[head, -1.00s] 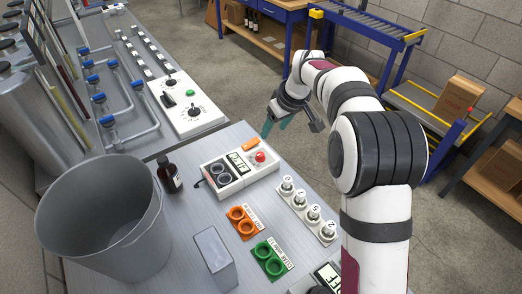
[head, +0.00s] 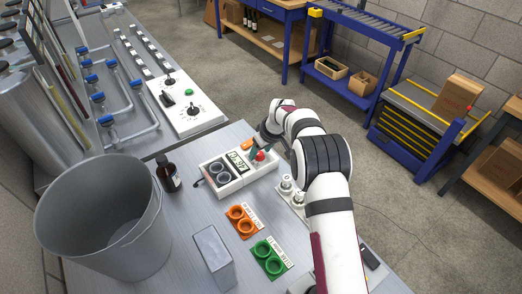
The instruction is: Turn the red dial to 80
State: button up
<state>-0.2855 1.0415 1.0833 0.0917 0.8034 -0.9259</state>
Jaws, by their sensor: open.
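The red dial (head: 260,156) sits on a small white box (head: 232,188) on the steel bench. The box also has a digital display (head: 238,162), whose figures are too small to read surely. One finger shows just left of the dial; the other is mostly hidden by the wrist. I cannot tell whether the fingers touch the dial. An orange patch lies behind the gripper on the box.
A steel bucket (head: 103,215), a brown bottle (head: 168,174) and a grey block (head: 213,256) stand left of the arm. A white control panel (head: 187,108) is behind.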

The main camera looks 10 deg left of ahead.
grip_shut()
dwell(0.3)
jog(key=m+h, duration=0.1)
jog(key=m, duration=0.2)
jog(key=shift+s+a+t, duration=0.1)
jog(key=shift+t, duration=0.2)
jog(key=shift+a+m+t+h, duration=0.15)
jog(key=shift+m+h, duration=0.3)
jog(key=shift+m, duration=0.65)
jog(key=shift+d+m+t+h, duration=0.15)
jog(key=shift+m+h, duration=0.3)
jog(key=shift+m, duration=0.65)
jog(key=shift+a, duration=0.1)
grip_release()
